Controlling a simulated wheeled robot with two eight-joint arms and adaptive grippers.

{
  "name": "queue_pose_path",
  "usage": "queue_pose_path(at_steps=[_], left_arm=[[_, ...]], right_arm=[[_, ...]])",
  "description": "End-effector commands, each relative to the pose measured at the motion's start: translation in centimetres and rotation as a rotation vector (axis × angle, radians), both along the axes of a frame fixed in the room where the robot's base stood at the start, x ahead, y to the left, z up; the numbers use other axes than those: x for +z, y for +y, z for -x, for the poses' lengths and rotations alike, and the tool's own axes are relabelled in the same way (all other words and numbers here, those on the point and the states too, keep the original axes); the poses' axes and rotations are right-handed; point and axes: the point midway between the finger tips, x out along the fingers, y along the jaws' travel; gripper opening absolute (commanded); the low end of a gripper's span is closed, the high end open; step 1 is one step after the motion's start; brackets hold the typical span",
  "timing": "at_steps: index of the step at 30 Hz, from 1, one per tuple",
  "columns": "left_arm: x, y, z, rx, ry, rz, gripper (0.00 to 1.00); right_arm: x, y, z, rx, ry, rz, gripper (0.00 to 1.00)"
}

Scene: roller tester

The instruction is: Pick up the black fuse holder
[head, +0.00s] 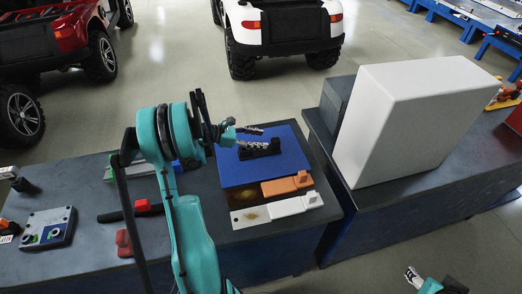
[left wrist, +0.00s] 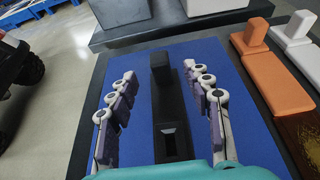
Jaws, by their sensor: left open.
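The black fuse holder (head: 272,146) lies on a blue mat (head: 285,165) on the dark table. In the left wrist view the black fuse holder (left wrist: 170,105) runs lengthwise between my left fingers, with an upright block at its far end and a slot near the palm. My left gripper (head: 250,138) is open over the holder, one finger on each side. The wrist view shows the left gripper (left wrist: 160,70) with gaps to the holder on both sides. My right gripper (head: 412,277) is at the bottom right, away from the table; its jaw state is unclear.
An orange fuse holder (head: 285,185) and a white one (head: 295,206) lie beside the mat's near edge. A large white box (head: 415,120) stands on the right table. A control box (head: 47,228) and red-handled items sit on the left.

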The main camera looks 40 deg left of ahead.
Motion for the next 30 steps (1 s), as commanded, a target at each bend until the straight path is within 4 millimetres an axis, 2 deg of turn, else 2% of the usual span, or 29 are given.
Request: queue_pose_path(at_steps=[14, 21, 22, 23, 27, 30], left_arm=[[-2.6, -3.4, -4.5, -0.005, 0.000, -0.005, 0.50], [-2.6, -3.6, -4.8, -0.002, 0.000, -0.005, 0.50], [-2.6, -3.6, -4.8, -0.002, 0.000, -0.005, 0.47], [-2.6, -3.6, -4.8, -0.002, 0.000, -0.005, 0.39], [-2.6, -3.6, -4.8, -0.002, 0.000, -0.005, 0.03], [-2.6, -3.6, -4.8, -0.002, 0.000, -0.005, 0.00]], right_arm=[[-2.6, 0.0, 0.0, 0.000, 0.000, 0.000, 0.49], [-2.5, 0.0, 0.0, 0.000, 0.000, 0.000, 0.49], [-2.5, 0.0, 0.0, 0.000, 0.000, 0.000, 0.49], [-2.5, 0.0, 0.0, 0.000, 0.000, 0.000, 0.49], [-2.5, 0.0, 0.0, 0.000, 0.000, 0.000, 0.49], [-2.5, 0.0, 0.0, 0.000, 0.000, 0.000, 0.49]])
